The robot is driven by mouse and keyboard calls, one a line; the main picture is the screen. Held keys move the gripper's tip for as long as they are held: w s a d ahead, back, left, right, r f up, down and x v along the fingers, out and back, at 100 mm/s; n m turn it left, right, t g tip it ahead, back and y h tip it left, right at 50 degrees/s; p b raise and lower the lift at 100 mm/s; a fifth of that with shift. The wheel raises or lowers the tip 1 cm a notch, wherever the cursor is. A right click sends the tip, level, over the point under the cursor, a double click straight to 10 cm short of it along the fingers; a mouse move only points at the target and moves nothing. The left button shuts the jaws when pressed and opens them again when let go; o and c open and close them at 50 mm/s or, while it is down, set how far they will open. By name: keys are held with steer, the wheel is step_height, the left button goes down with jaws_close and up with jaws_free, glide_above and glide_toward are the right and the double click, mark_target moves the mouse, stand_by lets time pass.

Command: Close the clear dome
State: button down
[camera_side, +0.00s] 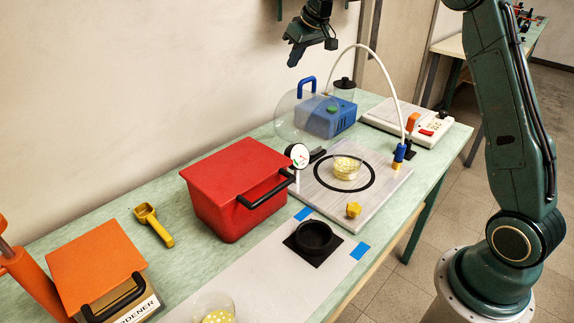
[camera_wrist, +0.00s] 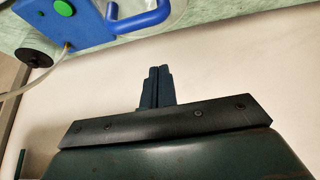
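The clear dome (camera_side: 293,116) stands tilted up and open at the back of the pale base plate (camera_side: 320,190). Part of its rim shows at the top of the wrist view (camera_wrist: 181,10). A blue handle (camera_side: 306,84) rises by the dome; I cannot tell if it joins the dome or the blue box behind. A black ring (camera_side: 366,184) lies on the plate around a dish of yellow pieces (camera_side: 346,168). My gripper (camera_side: 291,61) hangs above the dome, apart from it. Its fingers are together and empty in the wrist view (camera_wrist: 158,72).
A blue box (camera_side: 341,118) and a white hose (camera_side: 372,52) stand behind and beside the plate. A gauge (camera_side: 298,156) and yellow knob (camera_side: 353,210) are at its edges. The red bin (camera_side: 230,190) is left of it. Air above the plate is mostly clear.

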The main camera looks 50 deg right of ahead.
steer(key=x, duration=0.2)
steer(key=shift+w+f, duration=0.1)
steer(key=shift+f, duration=0.3)
steer(key=shift+s+f, duration=0.1)
steer(key=shift+s, duration=0.85)
steer(key=shift+s+f, duration=0.15)
steer(key=shift+s, duration=0.8)
steer(key=shift+s, duration=0.25)
